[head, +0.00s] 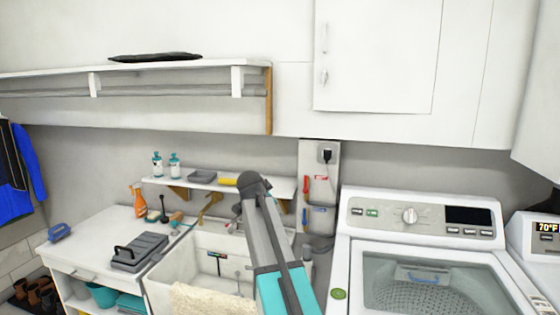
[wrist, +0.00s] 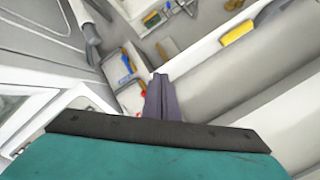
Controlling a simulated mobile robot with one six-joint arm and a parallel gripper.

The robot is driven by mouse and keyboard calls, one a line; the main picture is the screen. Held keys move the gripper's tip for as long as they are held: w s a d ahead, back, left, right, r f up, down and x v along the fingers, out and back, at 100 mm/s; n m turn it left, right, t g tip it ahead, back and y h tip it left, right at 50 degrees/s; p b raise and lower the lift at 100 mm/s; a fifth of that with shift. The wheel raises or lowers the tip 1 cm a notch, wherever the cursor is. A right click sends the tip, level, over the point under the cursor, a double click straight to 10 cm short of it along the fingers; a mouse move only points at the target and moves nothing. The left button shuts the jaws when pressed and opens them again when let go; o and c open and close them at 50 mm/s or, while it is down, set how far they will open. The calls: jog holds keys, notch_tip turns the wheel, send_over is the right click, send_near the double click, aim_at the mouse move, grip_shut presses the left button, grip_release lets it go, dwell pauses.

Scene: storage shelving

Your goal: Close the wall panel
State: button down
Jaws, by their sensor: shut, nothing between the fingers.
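A white cabinet door (head: 375,55) on the upper wall stands slightly proud of its white surround, with small metal fittings along its left edge. I cannot tell which of these is the wall panel meant. The red and blue parts (wrist: 127,65) also show in the wrist view. My gripper (wrist: 158,80) is shut and empty there, its dark fingers together. In the head view my arm rises over the sink, and the fingers cannot be made out.
A washing machine (head: 425,215) stands at the right, beside a sink (head: 175,268). A small shelf (head: 270,188) holds bottles and a yellow item (wrist: 238,33). A long upper shelf (head: 30,73) runs along the left wall.

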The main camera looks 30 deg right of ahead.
jog(key=s+a+f+n+g+y, duration=0.2)
jog(key=s+a+f+n, duration=0.35)
jog(key=f, duration=0.85)
jog(key=s+a+f+n+g+y, duration=0.25)
jog(key=s+a+f, duration=0.45)
jog(key=a+f, duration=0.45)
jog(key=s+a+f+n+g+y, duration=0.15)
jog(key=s+a+f+n, duration=0.4)
jog(key=f, duration=0.95)
jog(key=s+a+f+n+g, duration=0.1)
jog(key=s+a+f+g, duration=0.1)
jog(key=s+f, duration=0.6)
jog(key=s+a+f+n+g, duration=0.1)
jog(key=s+a+f+g, duration=0.2)
jog(key=s+f, duration=0.6)
jog(key=s+a+f+n+g+y, duration=0.1)
jog(key=s+f, duration=0.7)
jog(key=s, duration=1.2)
jog(key=shift+s+a+f+n+g, duration=0.4)
jog(key=shift+a+g, duration=0.25)
jog(key=shift+g, duration=0.55)
jog(key=shift+r, duration=0.1)
